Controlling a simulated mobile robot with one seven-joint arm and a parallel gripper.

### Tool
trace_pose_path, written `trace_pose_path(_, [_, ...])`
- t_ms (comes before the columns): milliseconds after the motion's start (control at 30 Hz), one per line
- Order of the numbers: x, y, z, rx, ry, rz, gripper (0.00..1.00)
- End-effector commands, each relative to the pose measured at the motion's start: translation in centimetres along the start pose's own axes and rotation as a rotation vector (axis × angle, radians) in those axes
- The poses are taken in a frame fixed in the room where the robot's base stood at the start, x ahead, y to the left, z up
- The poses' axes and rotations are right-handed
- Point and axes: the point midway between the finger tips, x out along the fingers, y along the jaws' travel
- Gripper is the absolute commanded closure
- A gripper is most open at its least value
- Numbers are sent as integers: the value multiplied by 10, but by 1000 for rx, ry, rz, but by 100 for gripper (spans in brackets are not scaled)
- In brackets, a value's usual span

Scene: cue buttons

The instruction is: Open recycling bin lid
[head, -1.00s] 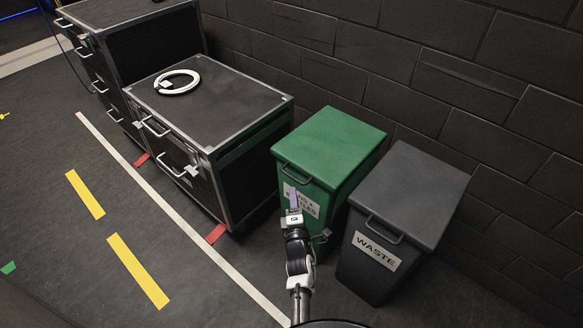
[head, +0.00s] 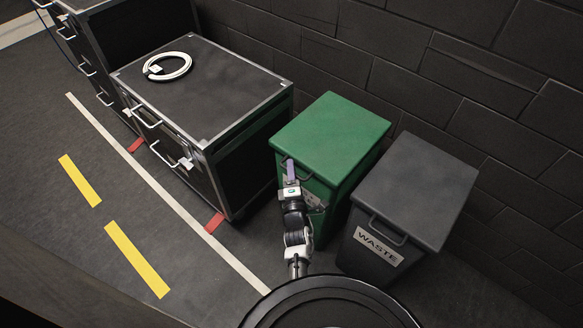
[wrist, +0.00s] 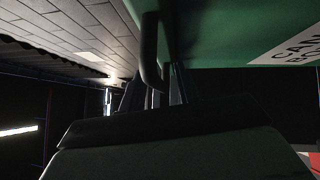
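The green recycling bin (head: 328,205) stands against the wall with its flat green lid (head: 332,135) closed. A dark bar handle (head: 312,176) sits on the lid's front edge. My gripper (head: 290,172) is at the left part of this handle, in front of the bin. In the wrist view, the dark curved handle (wrist: 150,55) reaches down to my fingers (wrist: 153,92), which look parted and dark. Whether they touch the handle is unclear. The bin's green surface (wrist: 220,35) and part of its white label (wrist: 290,42) show at upper right.
A dark grey waste bin (head: 415,195) stands close to the right of the green bin. A black case (head: 200,90) with a white coiled ring (head: 168,66) on top stands to the left. A brick wall (head: 450,70) runs behind. The floor at front left is clear.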

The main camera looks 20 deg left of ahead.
Motion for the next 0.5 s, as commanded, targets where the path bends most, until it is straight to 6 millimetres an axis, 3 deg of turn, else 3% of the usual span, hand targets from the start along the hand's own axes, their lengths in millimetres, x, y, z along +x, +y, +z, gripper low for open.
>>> trace_pose_path(100, [0,0,0,0,0,0,68])
trace_pose_path(367, [0,0,0,0,0,0,100])
trace_pose_path(500, [0,0,0,0,0,0,100])
